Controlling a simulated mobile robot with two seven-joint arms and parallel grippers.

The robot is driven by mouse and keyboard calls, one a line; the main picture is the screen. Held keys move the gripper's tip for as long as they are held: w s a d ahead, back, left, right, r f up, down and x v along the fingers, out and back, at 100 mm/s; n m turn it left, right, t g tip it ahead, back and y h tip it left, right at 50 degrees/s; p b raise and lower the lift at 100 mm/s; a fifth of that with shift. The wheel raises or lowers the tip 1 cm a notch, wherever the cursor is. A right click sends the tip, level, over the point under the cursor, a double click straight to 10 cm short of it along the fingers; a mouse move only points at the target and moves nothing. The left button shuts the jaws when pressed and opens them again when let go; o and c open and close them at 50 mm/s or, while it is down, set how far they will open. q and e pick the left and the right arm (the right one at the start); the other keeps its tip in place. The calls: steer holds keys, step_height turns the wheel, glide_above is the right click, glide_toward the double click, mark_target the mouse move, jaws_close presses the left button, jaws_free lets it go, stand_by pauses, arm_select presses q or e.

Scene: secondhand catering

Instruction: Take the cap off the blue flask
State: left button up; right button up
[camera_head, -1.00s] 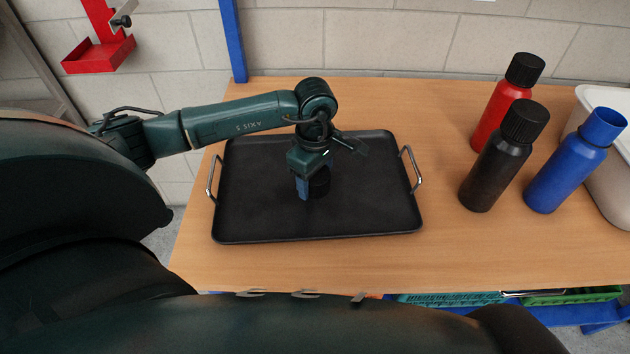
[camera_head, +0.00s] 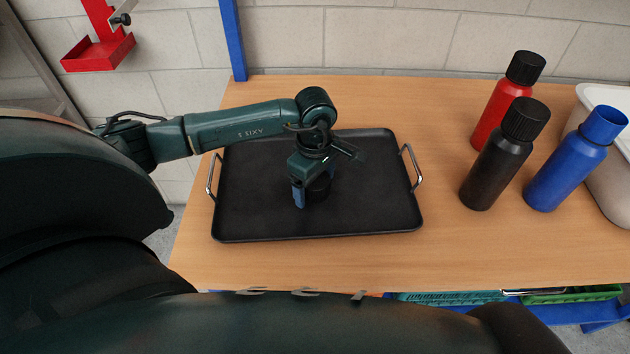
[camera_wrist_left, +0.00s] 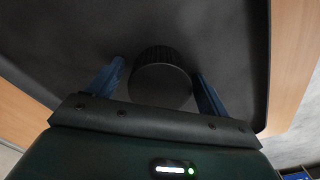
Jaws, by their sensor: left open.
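The blue flask (camera_head: 566,171) stands upright at the right of the table, and its top is bare blue with no black cap on it. A black ribbed cap (camera_head: 319,189) is on the dark tray (camera_head: 377,205). My left gripper (camera_head: 312,199) is over the tray, pointing down, with its blue fingers around the cap. In the left wrist view the cap (camera_wrist_left: 160,82) lies between the two fingers, which are apart, with a gap showing on both sides. My right gripper is not in view.
A black flask (camera_head: 497,165) and a red flask (camera_head: 503,108), both capped, stand left of the blue flask. A pale tub (camera_head: 612,185) is at the right edge. The tray has metal handles, and its right half is clear.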

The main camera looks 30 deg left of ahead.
arm_select(q)
steer(key=shift+r, duration=0.6)
step_height(320, 180, up, 11)
steer(key=shift+b, duration=0.45)
